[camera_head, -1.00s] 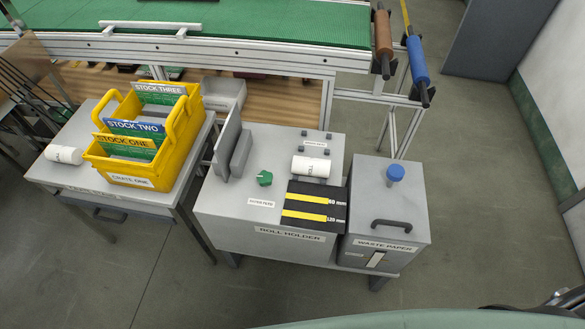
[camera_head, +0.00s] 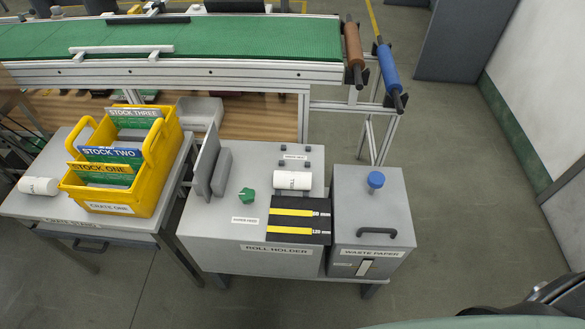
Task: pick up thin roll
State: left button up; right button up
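Two white rolls are in view, each with small lettering too blurred to read with certainty. One white roll (camera_head: 292,180) lies on its side on top of the grey roll holder (camera_head: 210,240), just behind a black plate with yellow strips. The other white roll (camera_head: 38,186) lies on its side at the left end of the left table, beside the yellow crate. I cannot tell for sure which one is the thin roll. Neither of my grippers is in view; only a dark part, probably of my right arm, shows at the bottom right corner.
The yellow crate (camera_head: 150,198) holds several labelled stock cards on the left table (camera_head: 25,210). A grey waste paper box (camera_head: 345,215) with a blue knob stands right of the roll holder. A green conveyor (camera_head: 240,38) runs behind. The floor at right (camera_head: 450,190) is clear.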

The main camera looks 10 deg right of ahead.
aim_at(299, 181)
jog(key=k+l+u, duration=0.15)
jog(key=u, duration=0.2)
jog(key=k+l+u, duration=0.15)
jog(key=l+u, duration=0.2)
jog(key=k+l+u, duration=0.1)
jog(key=u, duration=0.25)
jog(key=k+j, duration=0.05)
